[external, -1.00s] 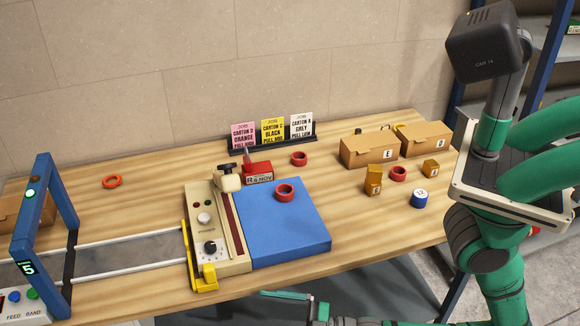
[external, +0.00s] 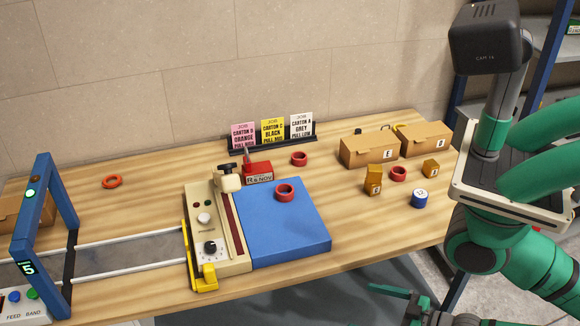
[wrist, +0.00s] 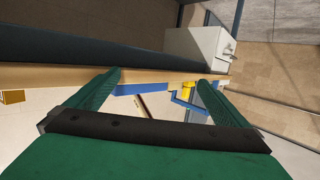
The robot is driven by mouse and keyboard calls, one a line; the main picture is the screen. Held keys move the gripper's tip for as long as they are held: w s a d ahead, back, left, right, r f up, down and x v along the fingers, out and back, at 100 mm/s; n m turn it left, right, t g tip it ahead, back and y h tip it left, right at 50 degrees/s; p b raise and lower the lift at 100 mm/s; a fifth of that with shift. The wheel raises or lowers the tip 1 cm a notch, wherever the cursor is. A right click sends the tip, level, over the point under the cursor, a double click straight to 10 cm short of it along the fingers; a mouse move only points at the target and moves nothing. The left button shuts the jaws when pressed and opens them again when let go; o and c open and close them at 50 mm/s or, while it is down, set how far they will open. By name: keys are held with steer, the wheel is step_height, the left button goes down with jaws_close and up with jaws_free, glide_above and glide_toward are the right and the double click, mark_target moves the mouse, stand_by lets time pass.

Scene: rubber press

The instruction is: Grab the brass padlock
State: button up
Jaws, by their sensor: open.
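I cannot make out a brass padlock for certain in either view. Behind the cardboard carton marked E (external: 369,151), a small dark piece (external: 358,130) and a small yellow piece (external: 399,127) show, mostly hidden; I cannot tell what they are. My gripper (external: 397,293) is low at the front, beyond the table's front edge and apart from everything on the table. In the wrist view my gripper (wrist: 158,82) has its two green fingers spread wide with nothing held between them.
The wooden table (external: 130,215) carries a press (external: 217,235), a blue mat (external: 290,235), red rings, small orange-brown boxes (external: 373,180), a blue round tin (external: 420,198) and another carton (external: 425,139). A blue frame (external: 45,235) stands at left. The right front of the table is clear.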

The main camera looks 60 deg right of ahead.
steer(key=c, duration=1.8)
steer(key=shift+c, duration=0.2)
